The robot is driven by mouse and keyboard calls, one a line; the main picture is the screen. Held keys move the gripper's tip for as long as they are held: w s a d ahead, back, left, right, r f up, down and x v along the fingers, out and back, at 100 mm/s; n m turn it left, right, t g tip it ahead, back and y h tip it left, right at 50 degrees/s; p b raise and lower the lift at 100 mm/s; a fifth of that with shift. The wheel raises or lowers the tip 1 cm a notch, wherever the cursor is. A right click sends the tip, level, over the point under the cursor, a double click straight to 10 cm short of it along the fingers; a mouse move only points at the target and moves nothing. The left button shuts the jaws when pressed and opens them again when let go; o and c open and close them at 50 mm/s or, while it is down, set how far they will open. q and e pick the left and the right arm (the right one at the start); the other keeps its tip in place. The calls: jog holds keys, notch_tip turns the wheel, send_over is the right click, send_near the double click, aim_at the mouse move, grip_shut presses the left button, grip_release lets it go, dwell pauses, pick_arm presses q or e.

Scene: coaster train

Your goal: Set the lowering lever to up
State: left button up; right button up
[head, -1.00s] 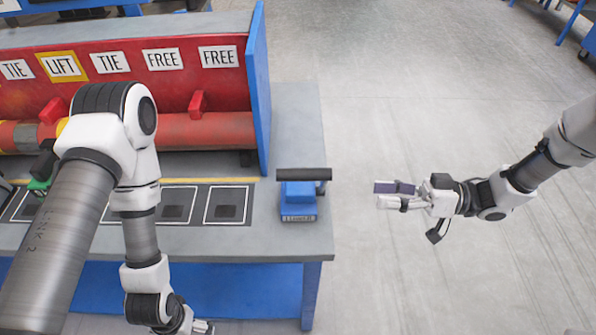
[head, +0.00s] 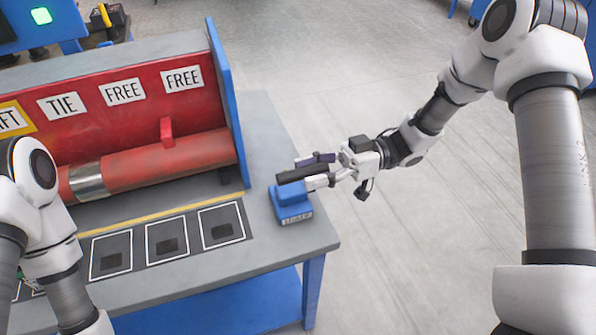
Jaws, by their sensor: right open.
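The lowering lever is a blue box (head: 291,208) with a small white label at the right end of the bench. A black handle bar (head: 291,177) lies across its top, pointing to the right. My right gripper (head: 312,170) is open at the handle's right end, one finger on the far side and one on the near side. The handle's end appears to lie between the fingers; I cannot tell whether they touch it.
The grey bench (head: 262,275) carries a red rack (head: 90,135) with TIE and FREE labels and a red cylinder (head: 160,164). A blue end panel (head: 228,105) stands behind and left of the lever. Outlined pads (head: 222,212) lie left of it. Open floor is to the right.

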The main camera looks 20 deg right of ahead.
jog(key=shift+a, duration=1.2)
jog(key=shift+d, duration=0.15)
jog(key=shift+c, duration=0.8)
grip_shut()
